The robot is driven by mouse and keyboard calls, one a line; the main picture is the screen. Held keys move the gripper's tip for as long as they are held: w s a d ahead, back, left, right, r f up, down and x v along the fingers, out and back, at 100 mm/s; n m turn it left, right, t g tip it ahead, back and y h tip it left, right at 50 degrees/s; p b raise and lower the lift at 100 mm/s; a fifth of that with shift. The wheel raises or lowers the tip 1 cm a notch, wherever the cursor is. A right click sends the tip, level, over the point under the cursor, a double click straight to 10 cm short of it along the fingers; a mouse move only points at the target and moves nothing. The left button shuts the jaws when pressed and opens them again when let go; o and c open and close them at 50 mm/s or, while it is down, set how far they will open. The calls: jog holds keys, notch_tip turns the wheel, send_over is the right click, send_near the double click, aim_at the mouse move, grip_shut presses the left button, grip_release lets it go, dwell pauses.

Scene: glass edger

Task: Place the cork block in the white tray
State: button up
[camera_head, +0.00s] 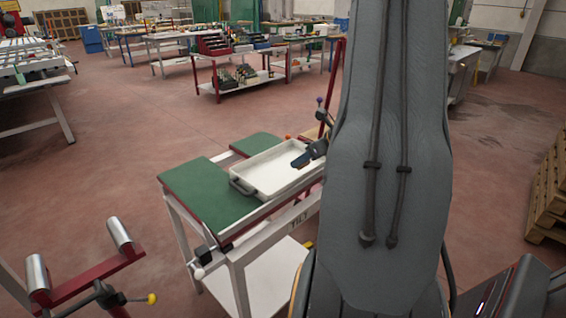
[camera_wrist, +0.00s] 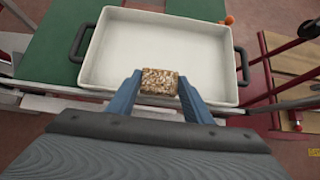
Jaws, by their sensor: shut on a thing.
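The cork block (camera_wrist: 159,81) is a small speckled brown piece between the fingertips of my gripper (camera_wrist: 160,88) in the wrist view. The gripper is shut on it. The white tray (camera_wrist: 104,82) is behind and under the block in that view, with a dark handle at each side and nothing seen inside it. The block overlaps the tray's near edge in the picture; its height above the tray is hard to tell. In the head view the tray (camera_head: 258,176) lies on the work table, and my gripper (camera_head: 301,160) shows over its right part. The block cannot be made out there.
The tray rests beside green pads (camera_head: 208,194) on a metal-framed table. An orange knob (camera_wrist: 229,20) is near the tray's far right corner. A red-framed stand with rollers (camera_head: 120,234) is at lower left. Wooden pallets (camera_head: 549,190) are at right.

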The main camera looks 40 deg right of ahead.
jog(key=w+r+p, duration=0.2)
jog(key=w+r, duration=0.1)
jog(key=w, duration=0.3)
jog(key=p, duration=0.2)
send_near(284, 172)
jog(key=x, duration=0.5)
jog(key=shift+f, duration=0.15)
jog(key=o, duration=0.9)
jog(key=shift+o, duration=0.5)
jog(key=shift+r, duration=0.2)
